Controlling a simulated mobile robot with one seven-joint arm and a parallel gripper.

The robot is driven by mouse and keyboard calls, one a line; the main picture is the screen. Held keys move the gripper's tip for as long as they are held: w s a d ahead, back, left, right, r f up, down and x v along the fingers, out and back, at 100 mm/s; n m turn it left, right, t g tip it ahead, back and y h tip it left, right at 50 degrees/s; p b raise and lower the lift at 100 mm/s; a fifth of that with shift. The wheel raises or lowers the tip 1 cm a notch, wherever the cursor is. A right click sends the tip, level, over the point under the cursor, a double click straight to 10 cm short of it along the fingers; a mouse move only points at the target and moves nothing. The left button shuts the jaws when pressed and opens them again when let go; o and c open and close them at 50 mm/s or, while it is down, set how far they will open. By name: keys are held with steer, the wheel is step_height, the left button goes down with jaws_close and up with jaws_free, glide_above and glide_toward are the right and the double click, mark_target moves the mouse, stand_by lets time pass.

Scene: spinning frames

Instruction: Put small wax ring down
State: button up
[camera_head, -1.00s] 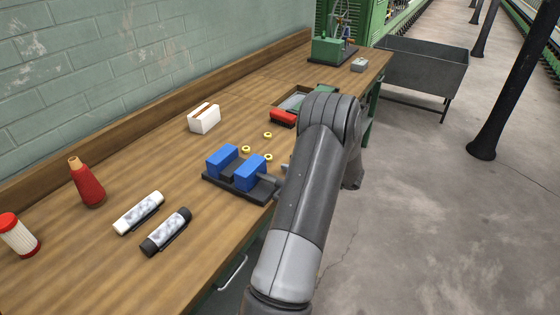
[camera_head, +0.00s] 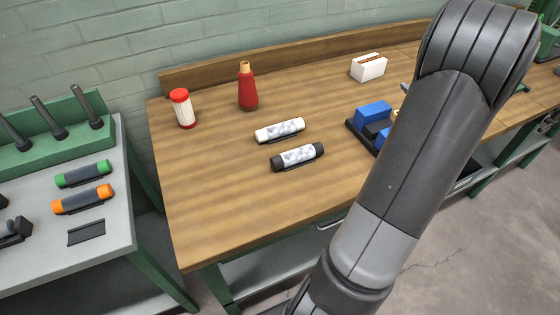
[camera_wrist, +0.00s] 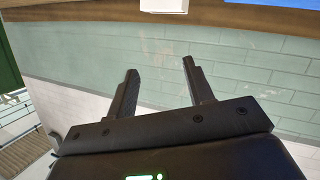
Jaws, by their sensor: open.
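In the head view, a small patch of yellow (camera_head: 396,113), perhaps a wax ring, shows beside the blue blocks (camera_head: 373,113) at the edge of my arm. My arm hides most of that area, including part of the blocks' black base (camera_head: 358,137). In the wrist view my gripper (camera_wrist: 159,66) is open, with its two dark fingers apart and nothing between them. Behind the fingers are the green brick wall and a wooden board. No wax ring can be made out in the wrist view.
The wooden table (camera_head: 215,180) holds a red-capped jar (camera_head: 183,108), a red cone (camera_head: 248,90), white (camera_head: 280,130) and black (camera_head: 297,157) cylinders and a white box (camera_head: 368,67). Its front left is bare. A grey bench (camera_head: 110,220) with several tools stands left.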

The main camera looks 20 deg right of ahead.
steer(key=w+a+r+m+g+h, duration=0.1)
steer(key=w+a+r+g+h, duration=0.1)
steer(key=w+a+r, duration=0.5)
steer(key=s+a+r+g+y, duration=0.1)
steer(key=s+a, duration=0.2)
steer(key=a, duration=0.7)
steer(key=s+a+r+g, duration=0.1)
steer(key=s+a, duration=0.2)
steer(key=a, duration=0.8)
steer(key=s+a+r+m+g+y, duration=0.1)
steer(key=s+a+r, duration=0.1)
steer(key=a, duration=0.9)
steer(key=shift+s+g+y, duration=0.3)
steer(key=shift+s, duration=0.55)
steer(key=shift+o, duration=0.5)
steer(key=s+a+f+n+g+y, duration=0.2)
steer(key=s+a+f+g+y, duration=0.1)
steer(key=s+a, duration=1)
steer(key=shift+a+f+y, duration=0.6)
steer(key=shift+a+f, duration=0.05)
